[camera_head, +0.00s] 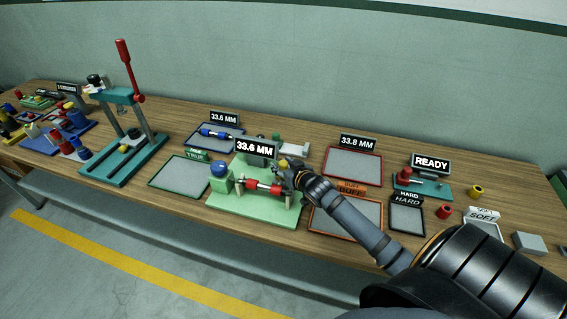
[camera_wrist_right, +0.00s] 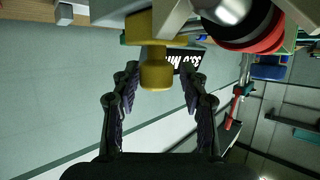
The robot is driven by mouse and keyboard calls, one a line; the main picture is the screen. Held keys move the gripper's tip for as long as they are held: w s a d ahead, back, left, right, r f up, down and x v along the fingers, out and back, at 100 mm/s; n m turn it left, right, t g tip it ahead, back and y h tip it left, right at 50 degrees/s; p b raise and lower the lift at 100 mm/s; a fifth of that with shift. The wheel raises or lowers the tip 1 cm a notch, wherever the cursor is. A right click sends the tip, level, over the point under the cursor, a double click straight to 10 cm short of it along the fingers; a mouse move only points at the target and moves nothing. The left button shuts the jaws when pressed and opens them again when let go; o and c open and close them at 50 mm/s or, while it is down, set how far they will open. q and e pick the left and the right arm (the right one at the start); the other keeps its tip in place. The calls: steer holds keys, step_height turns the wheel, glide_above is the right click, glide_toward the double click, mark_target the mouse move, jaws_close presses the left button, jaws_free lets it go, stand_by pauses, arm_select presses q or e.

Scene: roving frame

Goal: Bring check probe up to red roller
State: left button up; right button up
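The red roller (camera_head: 262,187) lies across supports on the green fixture (camera_head: 228,212), below a sign reading 33.6 MM (camera_head: 256,149). Its red rim and a grey end show at the top right of the wrist view (camera_wrist_right: 268,40). A yellow knob (camera_wrist_right: 157,72), apparently that of the check probe, sticks out near the roller's right end; it also shows in the head view (camera_head: 283,163). My right gripper (camera_wrist_right: 158,82) is open, with one finger on each side of the knob and gaps visible. My left gripper is out of view.
A blue ball (camera_head: 219,169) sits on the fixture's left. Trays lie around it: green-rimmed (camera_head: 152,183), red-rimmed (camera_head: 327,171), orange-rimmed (camera_head: 313,222). A teal press (camera_head: 110,172) with a red lever stands left. A READY sign (camera_head: 431,163) stands right.

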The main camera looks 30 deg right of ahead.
steer(key=shift+o, duration=0.3)
steer(key=shift+r, duration=0.15)
steer(key=shift+s+r, duration=0.1)
steer(key=shift+s, duration=0.35)
steer(key=v, duration=0.6)
steer(key=shift+s+r, duration=0.1)
steer(key=shift+s, duration=0.15)
